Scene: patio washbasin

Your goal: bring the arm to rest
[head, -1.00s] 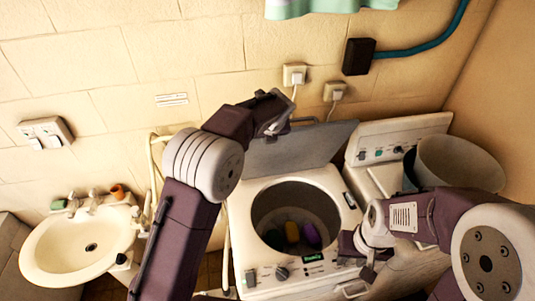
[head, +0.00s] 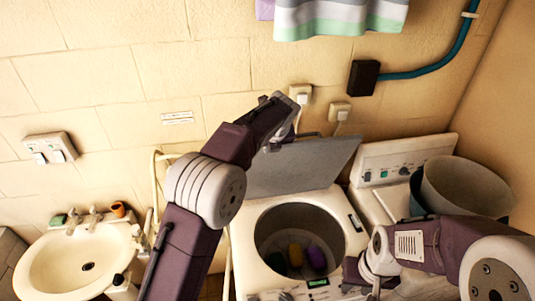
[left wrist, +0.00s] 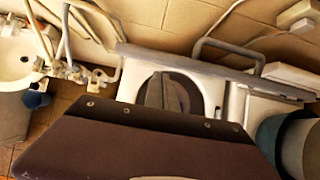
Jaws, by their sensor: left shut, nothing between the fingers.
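My left gripper (head: 281,132) is raised in front of the wall, by the upper left part of the washer's open lid (head: 300,165). It is shut and empty. In the left wrist view its dark fingers (left wrist: 162,92) show over the washer's opening, beyond my maroon wrist housing. My right gripper (head: 370,288) is low at the bottom edge of the head view, in front of the washer's right side. It is partly cut off, and I cannot tell whether its jaws are open.
The open washer (head: 345,215) holds a few coloured items in its drum. A washbasin (head: 45,262) stands at the left. A grey tub (head: 465,187) sits on the machine at the right. A striped cloth (head: 340,15) hangs above. The wall is close behind the lid.

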